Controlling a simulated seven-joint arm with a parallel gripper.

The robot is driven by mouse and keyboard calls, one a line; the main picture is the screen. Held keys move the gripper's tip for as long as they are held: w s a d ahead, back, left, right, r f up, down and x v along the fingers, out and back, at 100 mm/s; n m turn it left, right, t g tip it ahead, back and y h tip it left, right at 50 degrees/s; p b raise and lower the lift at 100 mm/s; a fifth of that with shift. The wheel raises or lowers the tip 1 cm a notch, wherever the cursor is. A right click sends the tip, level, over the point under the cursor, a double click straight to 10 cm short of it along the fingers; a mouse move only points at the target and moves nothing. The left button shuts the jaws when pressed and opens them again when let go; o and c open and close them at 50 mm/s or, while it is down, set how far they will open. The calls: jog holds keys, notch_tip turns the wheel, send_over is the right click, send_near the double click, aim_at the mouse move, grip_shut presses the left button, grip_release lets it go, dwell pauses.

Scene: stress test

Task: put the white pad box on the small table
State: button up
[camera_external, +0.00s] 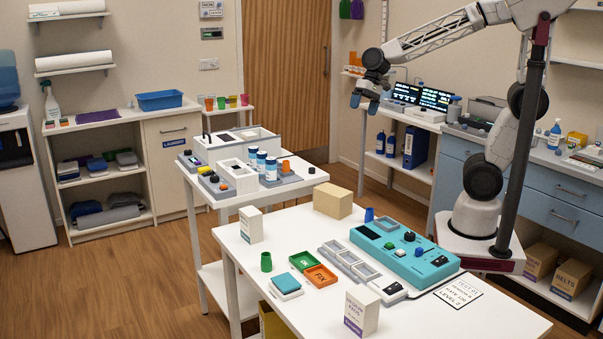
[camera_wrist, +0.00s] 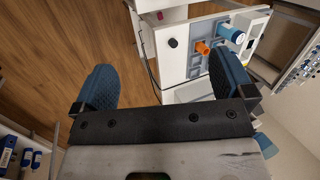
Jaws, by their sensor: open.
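Two upright white boxes with purple bottom bands stand on the front white table (camera_external: 300,215). One white box (camera_external: 251,225) is at its back left; the other white box (camera_external: 361,311) is near its front edge, with print too small to read surely. I cannot tell which is the pad box. A smaller white table (camera_external: 228,200) stands behind on the left, holding trays and bottles. My gripper (camera_external: 365,101) hangs high behind the front table, open and empty, away from both boxes. In the wrist view my gripper (camera_wrist: 164,85) has its blue fingers wide apart.
Bottles (camera_external: 261,162) and a grey-white caddy (camera_external: 238,175) fill much of the smaller table.

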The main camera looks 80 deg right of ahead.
jog(key=s+f+n+h, duration=0.1)
jog(key=s+n+h, duration=0.1)
jog(key=s, duration=0.7)
jog(key=s+d+f+n+h, duration=0.1)
jog(key=s+n+h, duration=0.1)
jog(key=s+n, duration=0.3)
jog(key=shift+s+f, duration=0.4)
jog(key=shift+s, duration=1.9)
